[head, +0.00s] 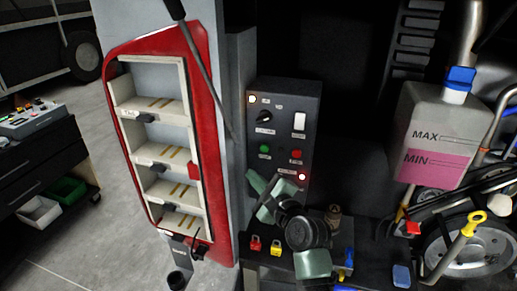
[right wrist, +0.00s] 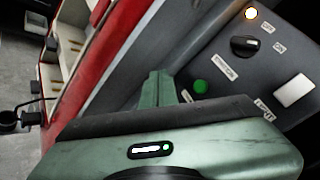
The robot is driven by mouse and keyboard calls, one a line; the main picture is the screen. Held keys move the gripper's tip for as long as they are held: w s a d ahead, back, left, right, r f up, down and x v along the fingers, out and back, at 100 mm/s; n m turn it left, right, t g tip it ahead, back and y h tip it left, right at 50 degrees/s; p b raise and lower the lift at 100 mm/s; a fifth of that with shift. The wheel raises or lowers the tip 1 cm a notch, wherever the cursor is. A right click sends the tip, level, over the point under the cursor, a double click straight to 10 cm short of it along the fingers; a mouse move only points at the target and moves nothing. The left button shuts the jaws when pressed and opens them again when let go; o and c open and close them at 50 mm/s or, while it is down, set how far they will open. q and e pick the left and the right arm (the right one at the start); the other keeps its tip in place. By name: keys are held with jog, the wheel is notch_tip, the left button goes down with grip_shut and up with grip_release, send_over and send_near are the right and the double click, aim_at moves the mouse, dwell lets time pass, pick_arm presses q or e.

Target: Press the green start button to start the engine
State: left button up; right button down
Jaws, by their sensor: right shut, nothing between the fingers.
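A dark control panel (head: 283,100) stands upright in the middle of the head view. The green start button (head: 264,149) is at its lower left, and it also shows in the right wrist view (right wrist: 201,86). A red button (head: 296,153) is to its right. My right gripper (head: 257,180) is shut and empty, just below the green button in the head view. In the right wrist view its green fingers (right wrist: 158,90) are left of the button, with a gap in the picture. I cannot tell the depth between them. My left gripper is not in view.
The panel also has a black knob (head: 264,117), a white switch (head: 299,121), a lit pale lamp (head: 252,99) and a lit red lamp (head: 302,177). A red-framed compartment (head: 214,150) stands left. A tank (head: 430,120) and a wheel-like pulley (head: 470,250) are right.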

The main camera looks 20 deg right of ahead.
aim_at(264, 148)
jog(key=shift+w+r, duration=0.1)
jog(key=shift+r, duration=0.3)
jog(key=w+d+b, duration=0.3)
jog(key=w+d, duration=0.2)
jog(key=w, duration=0.2)
jog(key=shift+b, duration=0.3)
jog(key=shift+w+f, duration=0.1)
jog(key=shift+f, duration=0.05)
dwell(1.2)
jog(key=shift+w+d, duration=0.1)
jog(key=shift+w, duration=0.05)
dwell(0.5)
